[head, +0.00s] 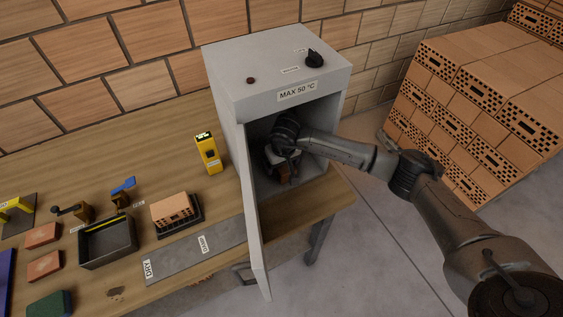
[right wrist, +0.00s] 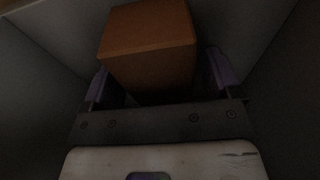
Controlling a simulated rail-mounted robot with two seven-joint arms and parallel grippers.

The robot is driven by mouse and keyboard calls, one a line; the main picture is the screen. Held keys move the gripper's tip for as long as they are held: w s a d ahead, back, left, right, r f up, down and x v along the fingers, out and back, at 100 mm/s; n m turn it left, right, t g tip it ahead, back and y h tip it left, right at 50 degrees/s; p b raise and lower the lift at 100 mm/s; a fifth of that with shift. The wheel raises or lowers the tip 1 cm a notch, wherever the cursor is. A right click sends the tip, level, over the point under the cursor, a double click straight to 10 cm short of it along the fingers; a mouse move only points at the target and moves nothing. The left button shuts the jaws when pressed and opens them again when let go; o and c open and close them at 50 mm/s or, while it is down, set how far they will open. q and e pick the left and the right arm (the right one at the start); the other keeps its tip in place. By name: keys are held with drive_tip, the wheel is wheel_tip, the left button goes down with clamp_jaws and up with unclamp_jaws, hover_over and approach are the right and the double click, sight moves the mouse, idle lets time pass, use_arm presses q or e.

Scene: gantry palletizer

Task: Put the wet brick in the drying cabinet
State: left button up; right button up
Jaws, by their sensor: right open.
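The drying cabinet (head: 275,75) is a light grey box marked "MAX 50 °C", and its door (head: 252,215) stands open. My right arm reaches in through the opening. My right gripper (head: 281,163) is inside, partly in shadow. A reddish-brown brick (head: 283,173) is inside the cabinet at the gripper. In the right wrist view the brick (right wrist: 148,48) lies between and beyond the two spread fingers (right wrist: 160,80), with dark gaps beside it. The brick's underside and its contact with the cabinet floor are hidden. My left gripper is not in view.
Left of the cabinet, the wooden table (head: 110,165) holds a perforated brick (head: 173,208) on a black stand, a yellow meter (head: 208,153), a dark tray (head: 107,247) and a grey strip with labels (head: 195,250). A stack of bricks (head: 480,90) stands at the right.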

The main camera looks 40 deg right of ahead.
drive_tip(key=shift+s+a+r+p, duration=0.1)
drive_tip(key=shift+s+r+p, duration=0.1)
drive_tip(key=shift+r, duration=1.1)
drive_tip(key=shift+s+r+p, duration=0.1)
drive_tip(key=shift+s+r, duration=0.05)
drive_tip(key=shift+r, duration=1.15)
drive_tip(key=shift+s+a+r+p, duration=0.1)
drive_tip(key=shift+s+r+p, duration=0.1)
drive_tip(key=shift+r, duration=1.1)
